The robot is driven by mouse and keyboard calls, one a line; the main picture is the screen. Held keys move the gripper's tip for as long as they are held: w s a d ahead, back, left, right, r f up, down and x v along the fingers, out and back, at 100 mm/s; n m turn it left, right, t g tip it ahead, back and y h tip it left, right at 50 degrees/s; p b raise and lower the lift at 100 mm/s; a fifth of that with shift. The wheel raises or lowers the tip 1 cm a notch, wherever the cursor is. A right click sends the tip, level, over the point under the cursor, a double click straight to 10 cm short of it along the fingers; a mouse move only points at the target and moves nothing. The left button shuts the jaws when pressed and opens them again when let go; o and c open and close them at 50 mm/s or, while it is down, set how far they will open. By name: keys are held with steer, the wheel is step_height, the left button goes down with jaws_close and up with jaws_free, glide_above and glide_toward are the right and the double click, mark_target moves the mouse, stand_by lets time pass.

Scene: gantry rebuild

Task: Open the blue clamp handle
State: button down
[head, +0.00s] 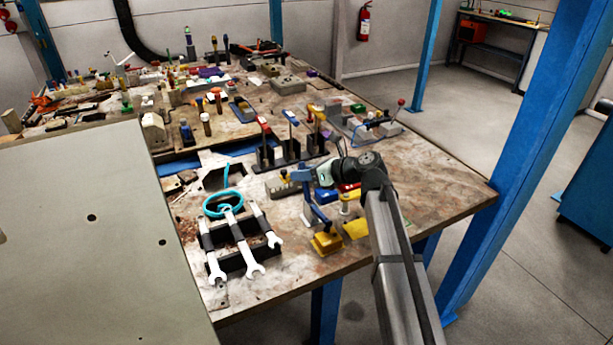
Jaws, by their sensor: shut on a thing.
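A blue clamp handle (303,177) stands upright near the front of the bench, left of my wrist. Its blue arm runs down to a yellow block (327,242). My gripper (313,177) reaches in from the right and is shut at the upper part of this handle. The fingertips are small and partly hidden, so the exact contact is hard to see. Farther back, three black stands carry upright handles: red (263,124), another blue (290,116) and yellow (317,112). My gripper is apart from these.
A black rack with several wrenches (249,258) and a cyan ring (222,204) lies to the left. Tools crowd the back. The bench's right front corner (450,195) is bare.

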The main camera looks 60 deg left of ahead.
steer(key=shift+a+f+m+t+h, duration=0.25)
steer(key=shift+a+f+m+h, duration=0.3)
steer(key=shift+h, duration=0.5)
steer(key=shift+a+f+m+t+h, duration=0.2)
steer(key=shift+a+f+m+h, duration=0.1)
steer(key=shift+a+f+h, duration=0.65)
steer(key=shift+a+f+m+t+h, duration=0.3)
steer(key=shift+a+m+h, duration=0.2)
steer(key=shift+h, duration=0.7)
steer(key=c, duration=1)
jaws_free()
steer(key=shift+c, duration=0.2)
steer(key=v, duration=1.3)
steer(key=shift+w+r, duration=0.25)
steer(key=shift+w, duration=0.05)
steer(key=shift+d, duration=0.1)
